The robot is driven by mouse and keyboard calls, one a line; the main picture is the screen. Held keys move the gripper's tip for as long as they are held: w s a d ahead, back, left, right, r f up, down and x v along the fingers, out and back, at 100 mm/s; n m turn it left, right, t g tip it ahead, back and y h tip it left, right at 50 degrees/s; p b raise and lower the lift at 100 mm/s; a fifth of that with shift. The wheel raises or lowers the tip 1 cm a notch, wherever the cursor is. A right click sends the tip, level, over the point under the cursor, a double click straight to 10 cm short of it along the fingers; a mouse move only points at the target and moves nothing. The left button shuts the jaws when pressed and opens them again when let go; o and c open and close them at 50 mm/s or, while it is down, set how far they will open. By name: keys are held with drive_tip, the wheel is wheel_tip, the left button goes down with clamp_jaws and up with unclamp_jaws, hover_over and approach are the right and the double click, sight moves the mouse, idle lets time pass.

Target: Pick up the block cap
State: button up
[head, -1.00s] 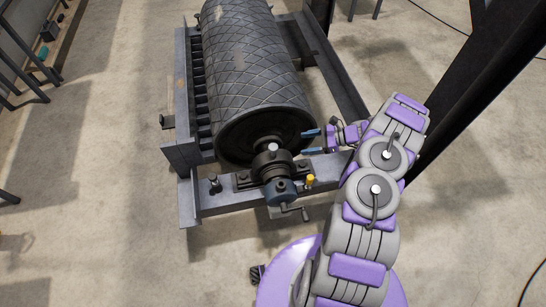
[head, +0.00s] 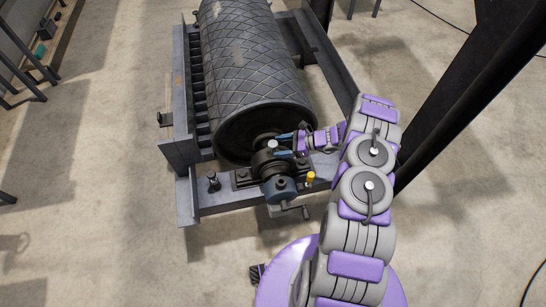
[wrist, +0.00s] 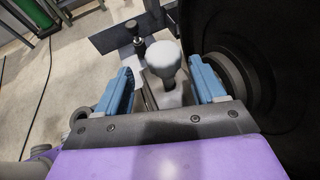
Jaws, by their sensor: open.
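The block cap (head: 264,158) is the dark top of the bearing block at the near end of the drum's shaft. A pale round knob (head: 272,143) stands up from it. In the wrist view the knob (wrist: 163,57) and the grey part below it (wrist: 172,95) appear between my two blue fingers. My gripper (head: 284,144) is open, reaching in from the right at the cap. In the wrist view my gripper (wrist: 163,80) has a finger on each side of the knob, with visible gaps. Whether a finger touches the cap lower down is hidden.
The large ribbed drum (head: 255,65) lies just behind the cap; its dark end face (wrist: 275,70) is close to my right finger in the wrist view. A steel frame (head: 172,95) surrounds it. A dark post (head: 450,90) rises at right.

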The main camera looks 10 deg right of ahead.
drive_tip(key=b, duration=0.2)
hover_over(263, 156)
drive_tip(key=d, duration=0.3)
drive_tip(key=shift+w+a+f, duration=0.1)
drive_tip(key=shift+w+f, duration=0.1)
drive_tip(key=shift+f, duration=0.25)
drive_tip(key=shift+w+a+f, duration=0.1)
drive_tip(key=shift+w+f, duration=0.1)
drive_tip(key=shift+f, duration=0.2)
drive_tip(key=shift+c, duration=0.2)
drive_tip(key=shift+d, duration=0.1)
clamp_jaws()
drive_tip(key=shift+w+r, duration=0.1)
